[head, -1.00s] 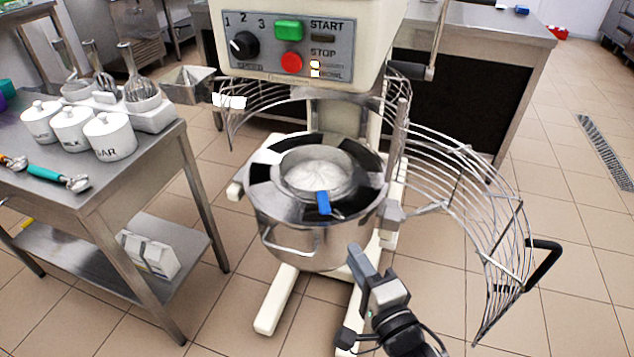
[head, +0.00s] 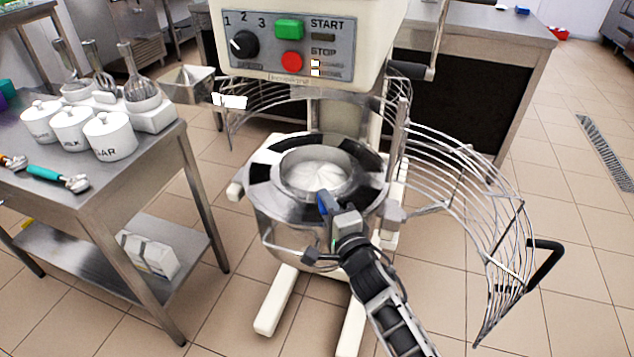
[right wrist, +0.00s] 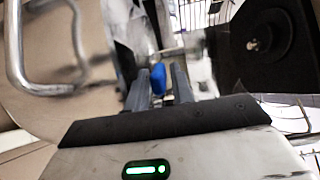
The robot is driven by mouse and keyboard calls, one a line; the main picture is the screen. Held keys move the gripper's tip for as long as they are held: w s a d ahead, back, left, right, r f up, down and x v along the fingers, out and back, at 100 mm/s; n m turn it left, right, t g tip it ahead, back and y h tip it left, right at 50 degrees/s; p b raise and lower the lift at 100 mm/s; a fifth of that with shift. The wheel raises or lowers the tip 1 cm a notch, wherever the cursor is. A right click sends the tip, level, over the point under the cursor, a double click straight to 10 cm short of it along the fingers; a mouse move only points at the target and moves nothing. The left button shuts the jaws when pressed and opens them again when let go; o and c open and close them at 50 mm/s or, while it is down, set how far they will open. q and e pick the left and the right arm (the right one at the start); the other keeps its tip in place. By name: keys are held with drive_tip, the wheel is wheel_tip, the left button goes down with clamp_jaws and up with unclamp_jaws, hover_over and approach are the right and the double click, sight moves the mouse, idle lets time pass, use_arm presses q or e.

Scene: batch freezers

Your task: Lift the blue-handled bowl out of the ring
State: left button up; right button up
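The metal bowl (head: 315,172) holds a white substance and sits inside the ring (head: 262,180), which has black and silver segments, on the mixer. Its blue handle (head: 323,203) points toward me at the front rim. My right gripper (head: 334,212) is at the handle, coming from the front right. In the right wrist view the blue handle (right wrist: 158,78) shows between the two fingers, which stand apart; contact with the handle is hard to make out. My left gripper is not in view.
The mixer's wire guard (head: 470,190) is swung open to the right. The mixer head with its control panel (head: 290,45) overhangs the bowl. A steel table (head: 100,190) with canisters (head: 110,137) and whisks stands at left. Floor at right is clear.

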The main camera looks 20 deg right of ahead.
drive_tip(key=shift+w, duration=0.45)
